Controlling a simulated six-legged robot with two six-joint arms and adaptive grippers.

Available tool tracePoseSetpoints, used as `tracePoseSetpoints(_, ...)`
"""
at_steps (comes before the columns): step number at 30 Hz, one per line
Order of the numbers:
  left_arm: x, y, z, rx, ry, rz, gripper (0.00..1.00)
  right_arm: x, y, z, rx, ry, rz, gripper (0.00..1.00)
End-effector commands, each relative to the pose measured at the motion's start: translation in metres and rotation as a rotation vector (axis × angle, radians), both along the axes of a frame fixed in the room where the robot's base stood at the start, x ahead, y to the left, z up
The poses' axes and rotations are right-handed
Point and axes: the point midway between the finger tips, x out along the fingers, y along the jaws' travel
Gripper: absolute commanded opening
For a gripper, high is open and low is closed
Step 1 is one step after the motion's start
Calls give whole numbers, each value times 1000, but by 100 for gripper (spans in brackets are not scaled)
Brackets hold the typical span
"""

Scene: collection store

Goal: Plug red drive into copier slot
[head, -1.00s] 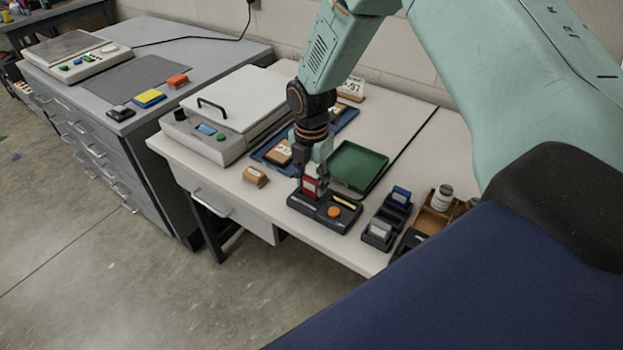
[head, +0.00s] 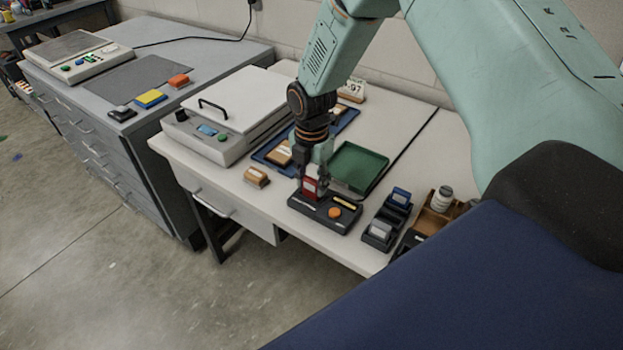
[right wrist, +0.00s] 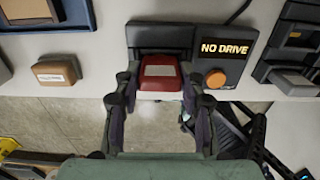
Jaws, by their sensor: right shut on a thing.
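The red drive (head: 310,187) is upright at the left part of the black copier (head: 325,212); it also shows in the right wrist view (right wrist: 160,73) with a pale label. My right gripper (head: 314,180) is shut on the drive, with a finger on each side of it. In the right wrist view the copier (right wrist: 190,38) carries a lit display (right wrist: 226,48) reading "NO DRIVE" and an orange button (right wrist: 215,78). The slot is hidden behind the drive, and I cannot tell how deep the drive sits. My left gripper is not in view.
A green tray (head: 358,167) lies behind the copier. A small brown box (head: 256,177) stands to its left. A lidded machine (head: 215,140) is at the left.

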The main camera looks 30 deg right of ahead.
Motion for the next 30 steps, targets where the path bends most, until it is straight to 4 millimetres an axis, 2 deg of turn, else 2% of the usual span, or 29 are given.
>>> tracePoseSetpoints(26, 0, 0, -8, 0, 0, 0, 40, 0, 0, -13, 0, 0, 0, 9)
tracePoseSetpoints(27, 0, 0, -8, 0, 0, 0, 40, 0, 0, -12, 0, 0, 0, 44)
tracePoseSetpoints(30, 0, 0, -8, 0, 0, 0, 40, 0, 0, -12, 0, 0, 0, 50)
